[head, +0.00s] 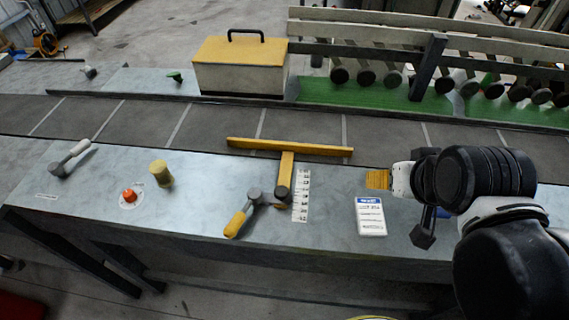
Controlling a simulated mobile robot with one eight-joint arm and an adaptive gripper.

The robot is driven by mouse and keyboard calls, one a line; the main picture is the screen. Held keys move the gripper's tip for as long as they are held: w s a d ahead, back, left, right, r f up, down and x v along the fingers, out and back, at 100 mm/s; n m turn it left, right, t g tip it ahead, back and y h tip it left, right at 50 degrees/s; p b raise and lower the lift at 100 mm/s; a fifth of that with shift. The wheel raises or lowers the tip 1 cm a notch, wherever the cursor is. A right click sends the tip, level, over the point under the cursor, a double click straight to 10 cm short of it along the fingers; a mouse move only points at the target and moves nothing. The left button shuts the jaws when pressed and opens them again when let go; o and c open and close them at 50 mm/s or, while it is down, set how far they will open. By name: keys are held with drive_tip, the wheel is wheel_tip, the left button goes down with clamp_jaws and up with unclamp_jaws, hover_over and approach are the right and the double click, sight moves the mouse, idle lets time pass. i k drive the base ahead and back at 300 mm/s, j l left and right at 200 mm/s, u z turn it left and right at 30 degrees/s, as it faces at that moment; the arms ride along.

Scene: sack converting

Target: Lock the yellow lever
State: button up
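The yellow lever (238,222) is on the near part of the grey bench, left of centre. Its yellow grip points down-left toward the front edge from a round grey pivot (255,196). A small orange-brown piece lies beside the pivot on the right. My gripper (412,195) is at the right over the bench, well apart from the lever. My own arm and wrist partly hide it, so its finger opening is unclear. I see nothing clearly held in it.
A yellow T-shaped bar (290,147) stands just behind the lever, with a marked strip (301,195) beside it. A white-and-blue box (370,216) lies between lever and gripper. Left are a tan knob (161,173), red button (129,195) and white-handled lever (76,152).

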sight(254, 194)
drive_tip(key=j+u, duration=0.6)
drive_tip(key=u, duration=0.25)
